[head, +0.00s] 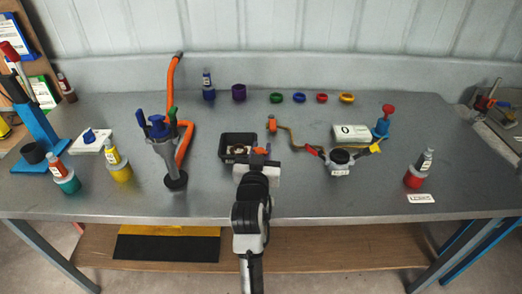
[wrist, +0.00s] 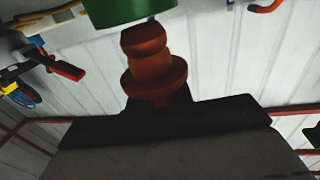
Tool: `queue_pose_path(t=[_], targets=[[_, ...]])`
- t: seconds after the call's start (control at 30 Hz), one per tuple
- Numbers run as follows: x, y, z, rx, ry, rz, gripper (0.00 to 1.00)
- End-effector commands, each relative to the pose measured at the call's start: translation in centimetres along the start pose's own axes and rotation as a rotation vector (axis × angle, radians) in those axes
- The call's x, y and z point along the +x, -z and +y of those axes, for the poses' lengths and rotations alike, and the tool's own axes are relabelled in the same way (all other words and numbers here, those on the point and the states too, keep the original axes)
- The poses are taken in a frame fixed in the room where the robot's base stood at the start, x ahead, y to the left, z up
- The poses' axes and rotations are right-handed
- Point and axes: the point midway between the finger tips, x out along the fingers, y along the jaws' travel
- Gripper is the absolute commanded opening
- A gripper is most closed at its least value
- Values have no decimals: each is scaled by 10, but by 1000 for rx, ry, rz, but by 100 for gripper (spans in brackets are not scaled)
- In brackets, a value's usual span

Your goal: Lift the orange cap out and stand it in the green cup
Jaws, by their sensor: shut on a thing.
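In the wrist view an orange-brown stepped piece with a wide flange, which looks like the orange cap (wrist: 155,68), sits at the tip of my dark gripper (wrist: 157,99). My gripper is shut on it. A green cylindrical thing (wrist: 118,8) is cut off by the top edge, overlapping the cap's far end; I cannot tell if it is the cup. In the head view my gripper (head: 262,151) is over the middle of the bench, and its jaws are small there. A green cup (head: 69,184) with a red bottle in it stands at the left front.
A black tray (head: 224,151) with small parts lies just left of my gripper. A grey stand (head: 173,160) with orange hose is further left. A black-topped fixture (head: 340,158) and white box (head: 351,134) are to the right. Several coloured rings (head: 299,98) lie behind.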

Motion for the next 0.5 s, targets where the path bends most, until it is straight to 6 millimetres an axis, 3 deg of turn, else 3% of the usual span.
queue_pose_path(t=[0.5], targets=[[0, -14, 0, 0, 0, 0, 0]])
